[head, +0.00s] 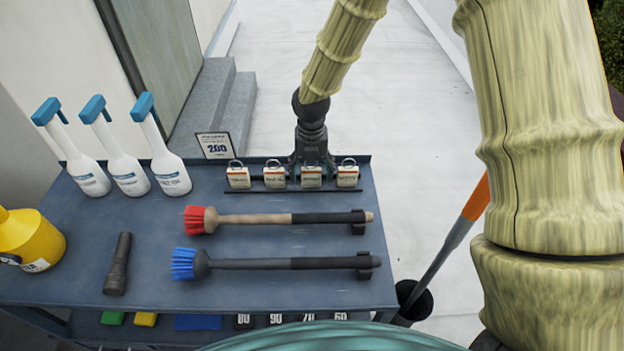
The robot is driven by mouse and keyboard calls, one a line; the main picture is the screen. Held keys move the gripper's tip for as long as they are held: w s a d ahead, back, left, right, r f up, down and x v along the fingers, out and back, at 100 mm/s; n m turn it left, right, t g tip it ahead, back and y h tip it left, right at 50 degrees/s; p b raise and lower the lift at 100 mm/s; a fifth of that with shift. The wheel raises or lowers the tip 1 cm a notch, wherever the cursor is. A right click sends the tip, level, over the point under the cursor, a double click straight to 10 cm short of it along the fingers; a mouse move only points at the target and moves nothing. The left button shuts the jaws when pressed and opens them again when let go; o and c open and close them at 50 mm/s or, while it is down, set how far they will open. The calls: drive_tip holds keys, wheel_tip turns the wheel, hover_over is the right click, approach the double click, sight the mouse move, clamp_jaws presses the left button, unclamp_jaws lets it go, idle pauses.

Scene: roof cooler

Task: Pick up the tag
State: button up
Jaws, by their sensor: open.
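Several small white tags with orange edges and metal rings stand in a row on a dark rail at the back of the cart top. They are a far-left tag (238,178), a second tag (275,178), a third tag (311,177) and a far-right tag (347,177). Their print is too small to read. My gripper (312,168) is open and points down at the row, around or just behind the third tag. Its fingertips are partly hidden by the tags, and I cannot tell whether they touch any. Nothing shows held in it.
The blue-grey cart top (160,235) holds a red brush (280,219), a blue brush (275,263), a black flashlight (117,265), several spray bottles (123,165), a yellow container (30,240) and a "200" sign (215,146). An orange-and-grey handle (455,235) leans at right.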

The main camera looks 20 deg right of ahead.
drive_tip(key=c, duration=1.1)
